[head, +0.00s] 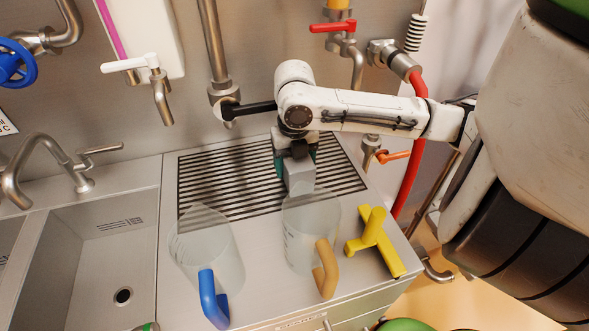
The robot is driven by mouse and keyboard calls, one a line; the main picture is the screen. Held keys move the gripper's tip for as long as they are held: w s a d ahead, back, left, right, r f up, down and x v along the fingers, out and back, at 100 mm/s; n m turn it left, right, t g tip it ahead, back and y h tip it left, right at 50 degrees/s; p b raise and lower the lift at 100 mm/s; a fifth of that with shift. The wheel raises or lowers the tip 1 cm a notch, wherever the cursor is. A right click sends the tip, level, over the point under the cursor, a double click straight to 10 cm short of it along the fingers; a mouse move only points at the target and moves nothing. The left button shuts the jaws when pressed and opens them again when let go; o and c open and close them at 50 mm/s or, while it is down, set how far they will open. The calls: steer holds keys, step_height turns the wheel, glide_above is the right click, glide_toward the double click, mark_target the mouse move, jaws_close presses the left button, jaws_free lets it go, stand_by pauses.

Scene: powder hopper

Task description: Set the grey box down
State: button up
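The grey box (299,178) is a small, plain block at the drain grate, behind the clear jug with the tan handle. My gripper (296,158) points down at it from above, with a finger at each side of its upper part. The gripper looks shut on the box. The jug's rim overlaps the box's lower end, so I cannot tell whether its underside touches the grate or the steel top.
The slotted drain grate (225,178) lies under my arm. In front stand a clear jug with a blue handle (208,255) and a clear jug with a tan handle (300,240). A yellow tool (376,240) lies at right. A sink (105,250) is at left; taps line the wall.

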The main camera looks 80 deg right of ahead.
steer(key=shift+f, duration=1.15)
steer(key=shift+f, duration=0.15)
steer(key=o, duration=1.2)
steer(key=shift+o, duration=0.2)
